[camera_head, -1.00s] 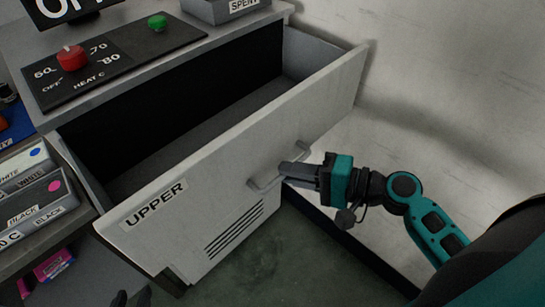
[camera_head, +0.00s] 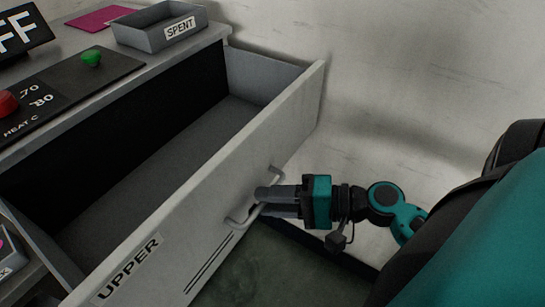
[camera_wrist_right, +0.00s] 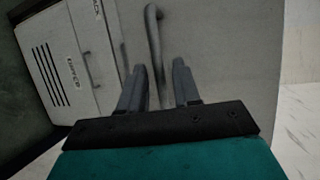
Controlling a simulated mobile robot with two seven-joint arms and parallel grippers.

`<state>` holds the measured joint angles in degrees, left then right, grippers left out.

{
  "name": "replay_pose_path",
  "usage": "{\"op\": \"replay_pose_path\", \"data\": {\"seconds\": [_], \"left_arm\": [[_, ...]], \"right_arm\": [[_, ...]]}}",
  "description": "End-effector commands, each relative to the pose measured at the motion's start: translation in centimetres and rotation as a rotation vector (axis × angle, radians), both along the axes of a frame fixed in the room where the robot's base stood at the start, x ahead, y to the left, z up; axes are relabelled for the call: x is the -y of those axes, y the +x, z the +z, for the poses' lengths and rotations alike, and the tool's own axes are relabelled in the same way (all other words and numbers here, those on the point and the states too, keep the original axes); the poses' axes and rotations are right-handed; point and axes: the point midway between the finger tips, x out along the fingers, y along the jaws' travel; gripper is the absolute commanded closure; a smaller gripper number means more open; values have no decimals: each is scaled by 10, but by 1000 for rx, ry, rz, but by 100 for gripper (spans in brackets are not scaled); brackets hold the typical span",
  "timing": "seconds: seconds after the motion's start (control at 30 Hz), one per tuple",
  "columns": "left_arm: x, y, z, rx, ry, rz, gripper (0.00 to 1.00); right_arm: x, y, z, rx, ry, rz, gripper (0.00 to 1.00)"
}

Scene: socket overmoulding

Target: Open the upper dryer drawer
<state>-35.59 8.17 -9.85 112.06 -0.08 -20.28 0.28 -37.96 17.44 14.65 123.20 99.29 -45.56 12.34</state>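The upper dryer drawer (camera_head: 215,185) is pulled well out, and its grey, empty-looking inside shows. Its front bears the label UPPER (camera_head: 128,270) and a bent bar handle (camera_head: 238,221). My right gripper (camera_head: 262,201) is at the handle, its fingers reaching across the bar from the right. In the right wrist view the handle (camera_wrist_right: 153,35) runs between the two fingers of my right gripper (camera_wrist_right: 159,80). The fingers are apart, with visible gaps beside the bar. My left gripper is not in view.
On the dryer top are a grey SPENT tray (camera_head: 160,30), a magenta sheet (camera_head: 100,18) and a panel with a green button (camera_head: 92,57) and red knob (camera_head: 8,102). A pale wall (camera_head: 420,70) stands behind. Dark floor (camera_head: 285,270) lies below the gripper.

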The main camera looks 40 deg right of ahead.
Motion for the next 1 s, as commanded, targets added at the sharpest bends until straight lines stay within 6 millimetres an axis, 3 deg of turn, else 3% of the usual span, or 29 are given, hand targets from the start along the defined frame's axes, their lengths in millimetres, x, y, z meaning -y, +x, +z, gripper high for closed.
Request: {"op": "replay_pose_path", "data": {"seconds": [0.57, 1.0], "left_arm": [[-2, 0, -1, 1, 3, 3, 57], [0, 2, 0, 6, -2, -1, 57]], "right_arm": [[7, -7, 1, -3, 0, -2, 62], [67, -72, 18, -4, 0, -3, 62]]}}
